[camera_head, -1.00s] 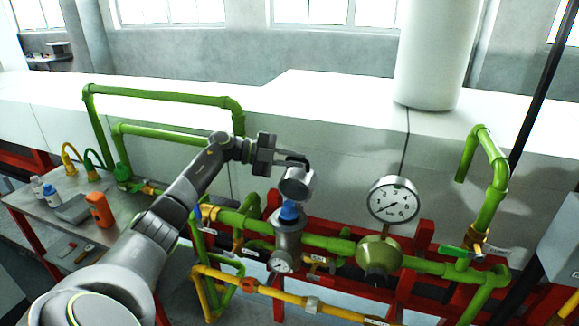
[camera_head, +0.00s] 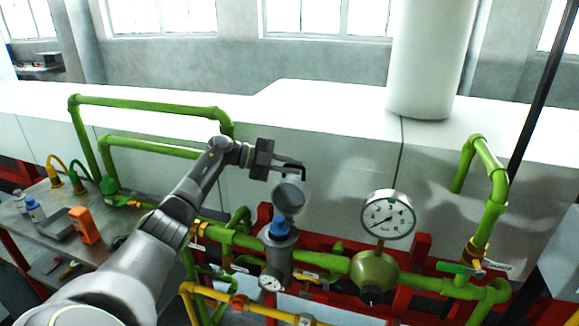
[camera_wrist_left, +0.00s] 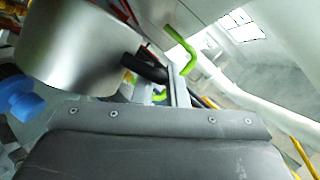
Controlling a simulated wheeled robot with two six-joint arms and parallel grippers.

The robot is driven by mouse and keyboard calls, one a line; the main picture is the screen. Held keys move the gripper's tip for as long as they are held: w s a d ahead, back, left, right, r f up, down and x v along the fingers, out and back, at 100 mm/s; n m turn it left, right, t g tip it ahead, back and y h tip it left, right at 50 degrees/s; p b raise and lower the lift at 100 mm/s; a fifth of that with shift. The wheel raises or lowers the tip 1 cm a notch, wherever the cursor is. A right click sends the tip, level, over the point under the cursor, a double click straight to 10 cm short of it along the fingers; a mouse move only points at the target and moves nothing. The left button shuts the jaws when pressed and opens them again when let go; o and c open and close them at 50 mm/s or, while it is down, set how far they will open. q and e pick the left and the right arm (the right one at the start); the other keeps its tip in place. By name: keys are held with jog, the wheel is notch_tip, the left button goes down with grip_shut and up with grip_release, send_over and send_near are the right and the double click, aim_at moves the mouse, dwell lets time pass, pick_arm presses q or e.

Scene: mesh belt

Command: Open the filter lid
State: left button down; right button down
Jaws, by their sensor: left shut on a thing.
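The filter housing (camera_head: 278,254) is a grey metal cylinder on the green pipe, with a blue top (camera_head: 280,228) showing uncovered. The round grey filter lid (camera_head: 289,198) stands tilted up above and behind it, its round face toward the camera. My left gripper (camera_head: 290,168) is shut at the lid's upper edge, on what looks like its dark handle. In the left wrist view the lid (camera_wrist_left: 75,45) fills the upper left, with the blue top (camera_wrist_left: 22,98) below it. Whether a hinge joins lid and housing is hidden. My right gripper is not in view.
A large dial gauge (camera_head: 388,214) stands right of the lid on a green round body. A small gauge (camera_head: 271,283) sits low on the housing. A yellow pipe (camera_head: 285,308) runs in front. The table (camera_head: 60,232) at left holds bottles and an orange device (camera_head: 84,225).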

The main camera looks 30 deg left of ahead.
pick_arm(q)
jog(key=shift+d+f, duration=0.1)
jog(key=shift+f, duration=0.15)
jog(key=c, duration=1.8)
grip_release()
jog(key=o, duration=0.3)
jog(key=shift+w+d+r, duration=0.1)
jog(key=shift+d, duration=0.1)
jog(key=shift+a, duration=0.15)
jog(key=shift+b+v, duration=3.25)
jog(key=shift+v, duration=5.45)
